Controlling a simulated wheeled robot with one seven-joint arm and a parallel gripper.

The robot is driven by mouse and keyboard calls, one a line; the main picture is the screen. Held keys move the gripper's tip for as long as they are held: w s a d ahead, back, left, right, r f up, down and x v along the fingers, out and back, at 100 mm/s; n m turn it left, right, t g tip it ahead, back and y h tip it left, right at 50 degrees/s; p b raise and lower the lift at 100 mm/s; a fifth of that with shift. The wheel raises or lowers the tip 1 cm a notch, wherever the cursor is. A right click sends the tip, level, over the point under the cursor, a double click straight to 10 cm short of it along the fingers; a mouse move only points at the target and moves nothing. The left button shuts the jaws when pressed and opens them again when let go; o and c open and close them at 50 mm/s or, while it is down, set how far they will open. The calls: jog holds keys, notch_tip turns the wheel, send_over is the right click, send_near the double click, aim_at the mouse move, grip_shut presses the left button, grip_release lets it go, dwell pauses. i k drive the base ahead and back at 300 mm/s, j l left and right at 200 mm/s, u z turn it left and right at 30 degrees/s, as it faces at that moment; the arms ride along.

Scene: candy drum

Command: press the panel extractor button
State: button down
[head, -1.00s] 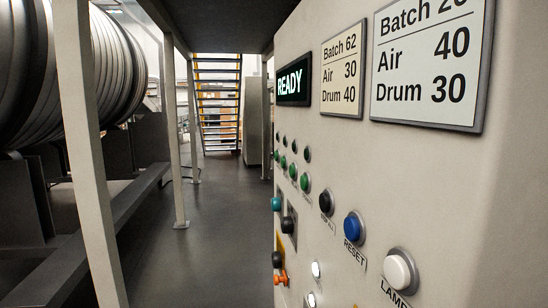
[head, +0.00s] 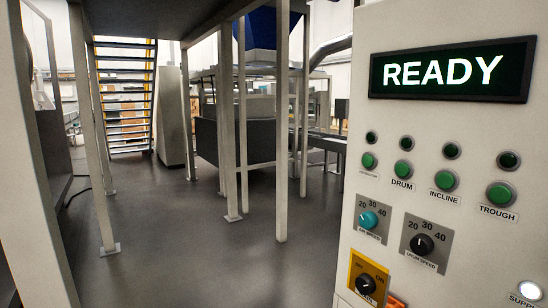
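The control panel (head: 362,225) stands at the right in the head view. A row of green buttons runs across it: the leftmost green button (head: 368,160) has a label too small to read surely. To its right are the DRUM button (head: 403,169), the INCLINE button (head: 445,180) and the TROUGH button (head: 500,195). A small dark green lamp sits above each, and none looks lit. The display (head: 453,71) above reads READY.
Below the buttons are a teal air speed knob (head: 369,220), a black drum speed knob (head: 421,244) and a black switch on a yellow plate (head: 367,281). A lit white lamp (head: 530,290) is at lower right. Posts (head: 243,120) and stairs (head: 124,95) stand beyond open floor (head: 200,250).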

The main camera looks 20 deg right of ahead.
aim_at(368, 160)
jog(key=i+j, duration=0.15)
jog(key=j, duration=0.2)
jog(key=i+j, duration=0.1)
jog(key=j, duration=0.3)
jog(key=i+j, duration=0.15)
jog(key=j, duration=0.2)
jog(key=i+j, duration=0.15)
jog(key=j, duration=0.2)
jog(key=i+j, duration=0.15)
jog(key=j, duration=0.2)
jog(key=i+j, duration=0.1)
jog(key=j, duration=0.3)
jog(key=z, duration=1.3)
